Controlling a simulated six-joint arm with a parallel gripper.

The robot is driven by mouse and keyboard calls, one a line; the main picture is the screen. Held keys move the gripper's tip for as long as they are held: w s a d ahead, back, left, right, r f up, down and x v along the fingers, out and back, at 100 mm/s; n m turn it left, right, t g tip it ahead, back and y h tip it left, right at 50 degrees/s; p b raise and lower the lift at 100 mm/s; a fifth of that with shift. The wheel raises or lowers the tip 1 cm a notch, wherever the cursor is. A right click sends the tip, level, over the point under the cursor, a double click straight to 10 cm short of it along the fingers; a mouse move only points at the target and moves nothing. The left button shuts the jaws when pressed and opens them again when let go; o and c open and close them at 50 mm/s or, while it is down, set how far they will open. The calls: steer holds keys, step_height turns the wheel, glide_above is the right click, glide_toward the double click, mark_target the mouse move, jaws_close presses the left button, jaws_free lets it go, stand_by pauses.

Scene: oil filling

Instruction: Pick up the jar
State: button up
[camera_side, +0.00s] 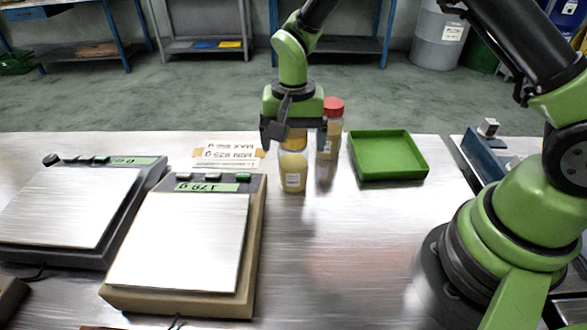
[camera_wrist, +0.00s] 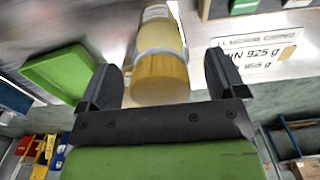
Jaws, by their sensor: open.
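A jar (camera_side: 293,172) with pale yellow contents and a tan lid stands upright on the metal table in the side view, its top partly hidden by my gripper. In the wrist view the jar (camera_wrist: 160,38) shows with its lid (camera_wrist: 159,77) toward me, between my two fingers. My gripper (camera_side: 293,138) is open and points down at the jar's top, with one finger on each side of the lid. In the wrist view my gripper (camera_wrist: 163,85) shows gaps between its fingers and the lid.
A red-capped bottle (camera_side: 331,135) stands just right of the jar. A green tray (camera_side: 387,172) lies further right. Two scales, a beige-framed one (camera_side: 180,245) and a dark one (camera_side: 70,205), are at left. A paper label (camera_side: 229,154) lies behind. The table's front middle is clear.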

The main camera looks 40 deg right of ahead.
steer(key=shift+c, duration=0.2)
steer(key=c, duration=1.3)
